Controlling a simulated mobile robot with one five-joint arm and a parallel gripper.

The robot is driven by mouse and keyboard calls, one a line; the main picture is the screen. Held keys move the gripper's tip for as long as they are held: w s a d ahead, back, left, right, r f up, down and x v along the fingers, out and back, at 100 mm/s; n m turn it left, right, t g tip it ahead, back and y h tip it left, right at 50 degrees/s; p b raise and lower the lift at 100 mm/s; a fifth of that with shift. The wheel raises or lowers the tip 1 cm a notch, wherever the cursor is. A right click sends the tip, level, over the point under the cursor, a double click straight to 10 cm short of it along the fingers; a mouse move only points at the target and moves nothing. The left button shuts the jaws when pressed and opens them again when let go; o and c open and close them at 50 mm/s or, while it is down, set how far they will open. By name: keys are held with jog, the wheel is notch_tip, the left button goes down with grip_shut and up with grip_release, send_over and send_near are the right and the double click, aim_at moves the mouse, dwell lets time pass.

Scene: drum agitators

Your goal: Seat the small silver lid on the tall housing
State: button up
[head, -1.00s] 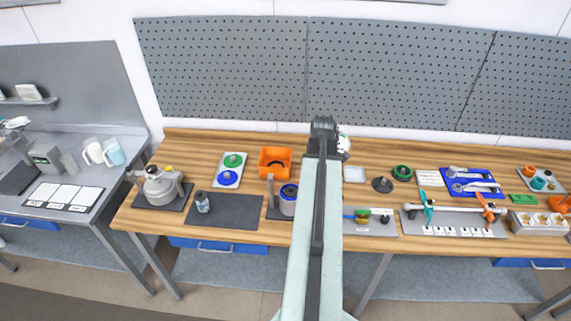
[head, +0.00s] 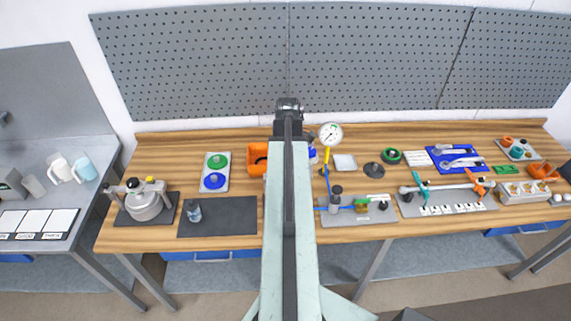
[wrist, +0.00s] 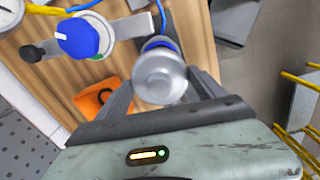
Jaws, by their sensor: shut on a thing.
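My gripper (wrist: 160,95) is shut on the small silver lid (wrist: 160,80), a round stepped metal disc, in the wrist view. A blue rim (wrist: 157,43) shows just behind the lid. I cannot tell whether it belongs to the tall housing, or whether lid and rim touch. In the head view my arm covers the middle of the bench and hides the lid and most of what lies under it. A bit of blue and white (head: 313,156) shows just right of the arm; I cannot tell what it is.
A blue-topped silver fixture (wrist: 85,38) with a black knob stands nearby. A dial gauge (head: 330,134) on a yellow stem rises right of my arm. An orange bin (head: 257,153) is partly hidden on the left. The dark mat (head: 230,216) is mostly clear.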

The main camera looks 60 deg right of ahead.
jog(key=shift+f+b, duration=3.35)
jog(key=shift+f, duration=0.15)
jog(key=shift+s+f, duration=0.1)
jog(key=shift+f, duration=0.15)
jog(key=shift+f+b, duration=0.35)
jog(key=shift+b, duration=0.25)
jog(key=shift+f, duration=0.25)
jog(key=o, duration=2.1)
jog(key=shift+a+r, duration=0.1)
jog(key=shift+c, duration=0.2)
notch_tip(320, 180, up, 8)
jog(key=p, duration=0.7)
jog(key=shift+p, duration=0.35)
